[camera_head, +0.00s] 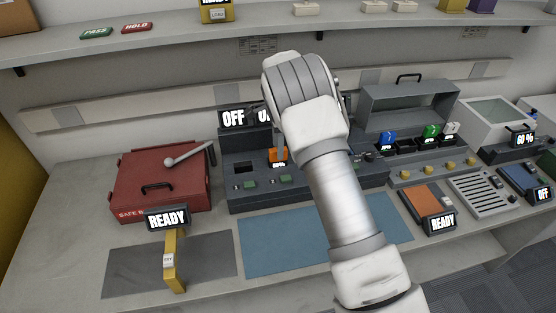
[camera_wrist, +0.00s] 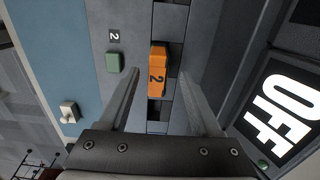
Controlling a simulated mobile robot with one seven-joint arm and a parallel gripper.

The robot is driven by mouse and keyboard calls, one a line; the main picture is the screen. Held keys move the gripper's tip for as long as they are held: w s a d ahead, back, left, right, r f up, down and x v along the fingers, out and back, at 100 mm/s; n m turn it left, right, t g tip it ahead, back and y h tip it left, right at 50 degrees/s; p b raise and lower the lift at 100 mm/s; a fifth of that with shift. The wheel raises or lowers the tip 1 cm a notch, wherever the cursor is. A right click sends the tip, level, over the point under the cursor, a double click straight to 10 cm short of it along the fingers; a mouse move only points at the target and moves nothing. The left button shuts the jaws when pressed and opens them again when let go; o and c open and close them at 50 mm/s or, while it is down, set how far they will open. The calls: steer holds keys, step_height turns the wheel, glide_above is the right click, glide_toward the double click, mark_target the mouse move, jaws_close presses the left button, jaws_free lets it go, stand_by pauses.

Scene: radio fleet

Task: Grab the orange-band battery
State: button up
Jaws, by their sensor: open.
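In the head view the battery (camera_head: 274,155) shows as a small orange block, partly covered by my gripper. My gripper (camera_wrist: 158,100) is open in the wrist view, with one finger on either side of the battery and space between the fingers and it. In the head view my arm hides most of the gripper and the middle of the charger station (camera_head: 240,195).
A red box (camera_head: 135,190) stands left of the station. A yellow stand with a READY display (camera_head: 167,218) is in front. Blue (camera_head: 388,140) and green (camera_head: 430,131) batteries sit to the right. The blue mat (camera_head: 285,245) is bare where visible.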

steer(key=shift+f+p, duration=0.3)
steer(key=shift+f, duration=2.05)
steer(key=shift+s, duration=0.1)
jaws_close()
